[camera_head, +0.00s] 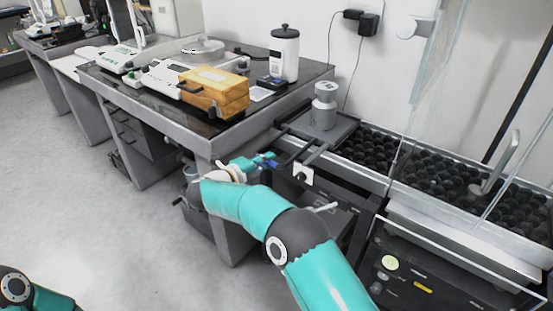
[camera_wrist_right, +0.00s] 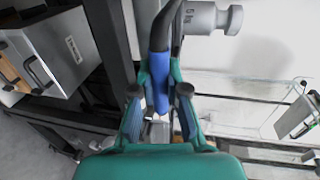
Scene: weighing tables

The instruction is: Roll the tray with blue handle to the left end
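The tray (camera_head: 342,131) is a dark flat plate at the left part of the bed of black rollers. A grey metal weight (camera_head: 324,108) stands upright on it; it also shows in the right wrist view (camera_wrist_right: 208,17). A dark frame reaches from the tray toward me and ends in a blue handle (camera_head: 266,157). In the head view my right gripper (camera_head: 248,165) partly hides the handle. My left gripper is out of view.
The black roller bed (camera_head: 430,175) extends right of the tray, behind clear panels. Left of the tray stands a weighing table (camera_head: 160,103) with an orange box (camera_head: 215,93), a white canister (camera_head: 284,53) and balances. Bare floor (camera_head: 80,200) lies at the left.

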